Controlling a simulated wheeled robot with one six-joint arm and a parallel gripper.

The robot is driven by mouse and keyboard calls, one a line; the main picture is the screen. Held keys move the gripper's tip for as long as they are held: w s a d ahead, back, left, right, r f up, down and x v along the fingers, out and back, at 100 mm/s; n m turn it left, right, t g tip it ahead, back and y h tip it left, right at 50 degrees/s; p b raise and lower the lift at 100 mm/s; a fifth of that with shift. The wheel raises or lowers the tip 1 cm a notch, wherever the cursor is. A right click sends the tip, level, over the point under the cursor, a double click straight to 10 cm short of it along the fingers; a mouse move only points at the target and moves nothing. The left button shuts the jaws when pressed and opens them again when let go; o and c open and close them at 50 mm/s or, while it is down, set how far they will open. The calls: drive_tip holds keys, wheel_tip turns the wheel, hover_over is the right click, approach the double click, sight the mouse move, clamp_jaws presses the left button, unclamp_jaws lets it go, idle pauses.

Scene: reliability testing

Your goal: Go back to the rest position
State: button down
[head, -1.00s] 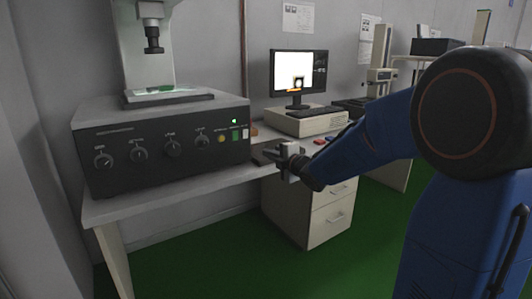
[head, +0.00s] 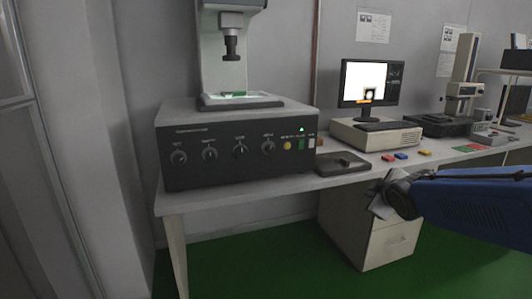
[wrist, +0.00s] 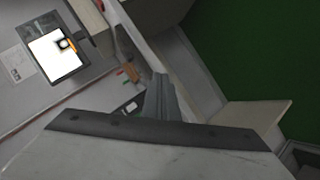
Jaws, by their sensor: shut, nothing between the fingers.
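My gripper (head: 381,207) is in front of the desk's front edge, at the right of the head view, with the drawer cabinet behind it. It is shut and holds nothing. The blue arm reaches in from the right edge. In the wrist view the shut fingers (wrist: 160,98) show at the middle, tilted, with the desk and floor beyond them. The gripper appears apart from the desk and from the things on it.
A black test machine (head: 235,150) with knobs stands on the desk (head: 240,192). A monitor (head: 370,83) sits on a beige computer (head: 375,136). A drawer cabinet (head: 385,243) stands below. Green floor (head: 300,275) is open in front.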

drive_tip(key=s+a+f+m+g, duration=0.1)
drive_tip(key=s+f+m+g, duration=0.1)
drive_tip(key=s, duration=0.8)
drive_tip(key=s+a+f+m+g, duration=0.1)
drive_tip(key=s+f+m+g, duration=0.2)
drive_tip(key=s, duration=0.7)
drive_tip(key=s+a+f+m+g, duration=0.1)
drive_tip(key=s+f+m, duration=0.3)
drive_tip(key=s, duration=0.6)
drive_tip(key=shift+s+f+m+g+y, duration=0.15)
drive_tip(key=shift+s+m+g+y, duration=0.25)
drive_tip(key=shift+m+g, duration=0.3)
